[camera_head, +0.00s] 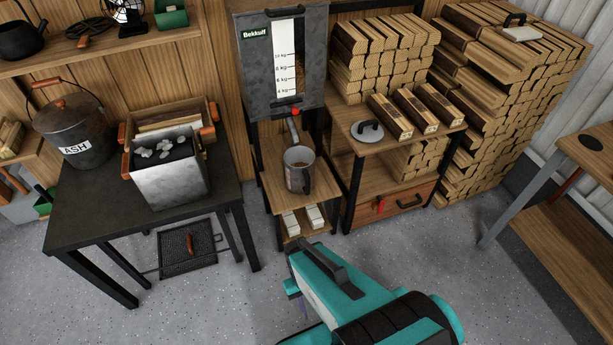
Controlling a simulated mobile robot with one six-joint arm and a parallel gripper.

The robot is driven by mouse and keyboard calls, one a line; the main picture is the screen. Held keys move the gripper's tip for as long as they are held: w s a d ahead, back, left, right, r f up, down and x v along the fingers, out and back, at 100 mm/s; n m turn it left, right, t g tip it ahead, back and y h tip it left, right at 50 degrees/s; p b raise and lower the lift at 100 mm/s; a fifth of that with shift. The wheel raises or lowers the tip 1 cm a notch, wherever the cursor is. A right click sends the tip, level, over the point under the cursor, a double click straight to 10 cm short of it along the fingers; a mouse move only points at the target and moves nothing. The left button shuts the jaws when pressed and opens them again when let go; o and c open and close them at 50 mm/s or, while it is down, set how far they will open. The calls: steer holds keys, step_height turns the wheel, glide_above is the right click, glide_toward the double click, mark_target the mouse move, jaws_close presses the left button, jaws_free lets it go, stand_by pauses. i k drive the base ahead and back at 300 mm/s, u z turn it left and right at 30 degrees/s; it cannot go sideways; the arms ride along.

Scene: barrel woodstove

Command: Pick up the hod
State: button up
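No label marks the hod, so I cannot tell for sure which vessel it is. A grey metal cup-like vessel (299,172) stands upright on a small wooden shelf, under the spout of the hopper. A square metal bin (172,186) with wooden grips holds pale lumps on the dark table. A round dark bucket (75,130) marked ASH, with a lid and bail handle, stands to its left. My teal arm reaches in from the bottom, below and right of the cup-like vessel and apart from it. I cannot make out my gripper's fingers.
The grey Bekkulf hopper (284,62) with a kg scale hangs above the small shelf (270,170). Stacked logs (500,100) and a wooden bench (570,215) are at right. Speckled floor is open in front.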

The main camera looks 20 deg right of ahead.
mark_target(299, 161)
steer(key=z, duration=0.3)
steer(key=k, duration=1.5)
steer(key=u, duration=0.25)
steer(key=i, duration=1)
steer(key=u, duration=0.05)
